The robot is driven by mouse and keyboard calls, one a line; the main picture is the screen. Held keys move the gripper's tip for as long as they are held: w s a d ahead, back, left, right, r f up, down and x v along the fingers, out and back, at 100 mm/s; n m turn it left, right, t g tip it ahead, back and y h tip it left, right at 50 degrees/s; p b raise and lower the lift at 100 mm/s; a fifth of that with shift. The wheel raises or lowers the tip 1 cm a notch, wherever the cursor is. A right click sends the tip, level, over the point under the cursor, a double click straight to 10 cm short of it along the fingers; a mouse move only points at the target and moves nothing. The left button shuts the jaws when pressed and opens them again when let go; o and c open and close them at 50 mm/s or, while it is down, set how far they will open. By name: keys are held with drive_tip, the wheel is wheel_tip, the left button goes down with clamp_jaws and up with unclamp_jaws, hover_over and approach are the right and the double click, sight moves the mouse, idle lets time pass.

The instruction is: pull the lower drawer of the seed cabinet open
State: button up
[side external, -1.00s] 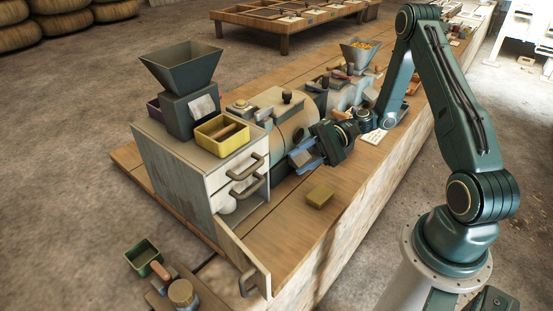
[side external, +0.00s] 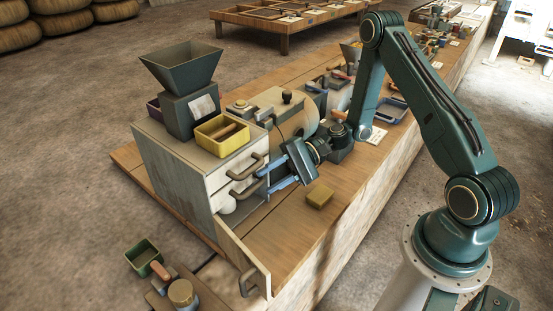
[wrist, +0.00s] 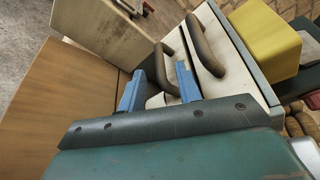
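The seed cabinet (side external: 178,180) is a pale box at the left end of the bench. Its upper drawer handle (side external: 250,165) and lower drawer handle (side external: 250,187) are dark curved bars, and both drawers look shut. My gripper (side external: 267,181) is at the cabinet front with its blue fingers apart. In the wrist view, the lower handle (wrist: 158,66) lies between the gripper's fingertips (wrist: 161,78), with one finger on each side. The upper handle (wrist: 205,45) is outside them, to the right. I cannot tell whether a finger touches the lower handle.
A cabinet door (side external: 242,255) stands open below the drawers. A yellow bin (side external: 222,134) and a dark hopper (side external: 183,75) sit on top. The bench front is mostly clear.

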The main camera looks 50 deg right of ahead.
sight(260, 185)
drive_tip(key=shift+x, duration=2.5)
clamp_jaws()
